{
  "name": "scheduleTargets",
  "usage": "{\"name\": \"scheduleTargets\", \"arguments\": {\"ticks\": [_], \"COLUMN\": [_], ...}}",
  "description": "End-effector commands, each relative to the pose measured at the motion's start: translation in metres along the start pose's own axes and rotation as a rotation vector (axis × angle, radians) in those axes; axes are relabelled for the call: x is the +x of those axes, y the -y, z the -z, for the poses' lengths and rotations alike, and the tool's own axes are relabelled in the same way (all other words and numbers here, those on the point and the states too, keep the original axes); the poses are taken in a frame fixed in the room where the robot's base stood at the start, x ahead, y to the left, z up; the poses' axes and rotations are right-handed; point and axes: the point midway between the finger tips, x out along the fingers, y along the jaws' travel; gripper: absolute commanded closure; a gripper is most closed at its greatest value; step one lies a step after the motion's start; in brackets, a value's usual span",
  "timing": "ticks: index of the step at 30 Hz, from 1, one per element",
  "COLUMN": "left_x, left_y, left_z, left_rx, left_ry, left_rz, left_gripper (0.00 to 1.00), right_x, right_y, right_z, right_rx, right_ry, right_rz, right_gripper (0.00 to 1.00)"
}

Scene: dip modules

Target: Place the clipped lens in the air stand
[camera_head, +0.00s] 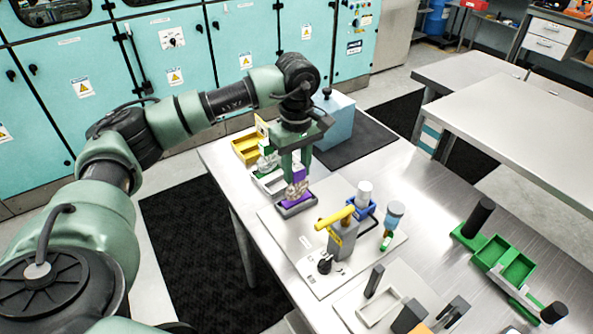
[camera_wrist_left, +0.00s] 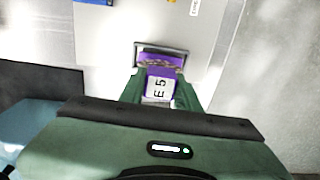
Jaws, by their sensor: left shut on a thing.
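My left gripper (camera_head: 295,168) points down over the near-left part of the table and is shut on a purple clip (camera_head: 298,174). A clear, brownish lens-like piece (camera_head: 297,189) shows just below the clip. Under it is a small grey tray-like stand (camera_head: 296,209) with purple inside; I take it for the air stand. In the left wrist view the purple clip (camera_wrist_left: 163,72) bears a white label reading "E 5", and the grey frame of the stand (camera_wrist_left: 138,54) shows beyond it. I cannot tell whether the lens touches the stand. My right gripper is not in view.
A yellow tray (camera_head: 246,149) and a white tray (camera_head: 270,182) sit beside the gripper. A blue box (camera_head: 336,125) stands behind. A yellow-topped grey fixture (camera_head: 342,238) and a blue holder (camera_head: 362,210) stand to the right.

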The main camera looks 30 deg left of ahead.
Motion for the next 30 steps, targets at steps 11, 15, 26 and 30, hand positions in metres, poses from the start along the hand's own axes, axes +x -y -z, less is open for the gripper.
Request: {"name": "scheduleTargets", "arguments": {"ticks": [11, 15, 26, 30], "left_x": [0.016, 0.020, 0.019, 0.013], "left_y": [0.000, 0.000, 0.000, 0.000], "left_z": [0.000, 0.000, 0.000, 0.000], "left_rx": [-0.001, -0.001, -0.001, -0.001], "left_ry": [0.000, 0.000, 0.000, 0.000], "left_rz": [-0.001, -0.001, 0.000, -0.001], "left_gripper": [1.00, 1.00, 0.46, 0.46], "right_x": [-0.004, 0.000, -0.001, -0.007], "right_y": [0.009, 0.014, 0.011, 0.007], "right_z": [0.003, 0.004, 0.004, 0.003], "right_rx": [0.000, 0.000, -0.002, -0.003], "right_ry": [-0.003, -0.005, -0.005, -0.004], "right_rz": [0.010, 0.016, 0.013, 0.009], "right_gripper": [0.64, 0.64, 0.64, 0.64]}}
